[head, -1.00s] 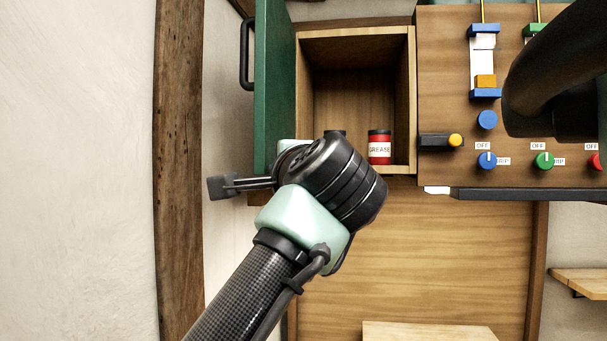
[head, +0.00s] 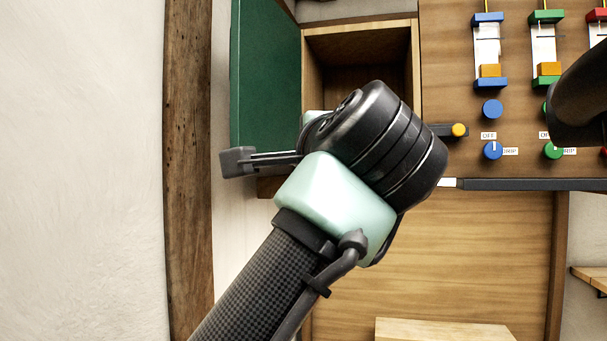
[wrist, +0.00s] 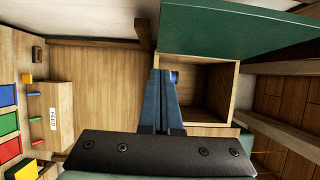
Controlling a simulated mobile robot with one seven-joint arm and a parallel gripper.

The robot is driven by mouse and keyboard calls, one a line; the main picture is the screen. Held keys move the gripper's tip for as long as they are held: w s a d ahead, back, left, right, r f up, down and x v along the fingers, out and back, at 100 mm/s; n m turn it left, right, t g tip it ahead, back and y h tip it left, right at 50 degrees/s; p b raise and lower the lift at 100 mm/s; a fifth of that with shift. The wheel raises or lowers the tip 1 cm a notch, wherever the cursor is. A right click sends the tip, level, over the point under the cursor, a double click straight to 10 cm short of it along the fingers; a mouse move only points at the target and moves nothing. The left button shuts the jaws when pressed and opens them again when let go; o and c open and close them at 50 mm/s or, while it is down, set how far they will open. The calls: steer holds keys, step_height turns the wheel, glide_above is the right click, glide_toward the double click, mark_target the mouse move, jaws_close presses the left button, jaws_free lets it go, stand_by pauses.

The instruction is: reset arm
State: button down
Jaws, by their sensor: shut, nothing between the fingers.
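My gripper (head: 238,161) is at the left end of my arm in the head view, in front of the lower edge of the open green door (head: 262,85). Whether it touches the door I cannot tell. In the wrist view the fingers of my gripper (wrist: 161,73) are together and empty, pointing toward the open wooden cabinet (wrist: 222,90). The cabinet also shows in the head view (head: 360,33), with its lower inside hidden behind my arm. A small blue item (wrist: 174,77) shows beside the fingertips in the wrist view.
Right of the cabinet is a wooden control panel (head: 450,75) with sliders, knobs and a yellow-tipped lever (head: 458,130). A dark rail (head: 520,184) runs under it. A wooden beam (head: 188,200) stands left. A pale wooden surface (head: 440,330) is below.

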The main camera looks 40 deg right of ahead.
steer(key=s+a+f+n+t+y+b, duration=0.1)
steer(key=s+a+f+n+t+y, duration=0.1)
steer(key=a+n, duration=0.5)
steer(key=s+a+f+n+t+y+b, duration=0.2)
steer(key=s+a+n+t, duration=0.3)
steer(key=a+n, duration=0.3)
steer(key=s+a+f+n+t+y+b, duration=0.2)
steer(key=a+n, duration=0.5)
steer(key=a, duration=0.6)
steer(key=shift+s+f+n+t+y, duration=0.4)
steer(key=shift+s+f+t+y, duration=0.3)
steer(key=shift+s+t, duration=0.45)
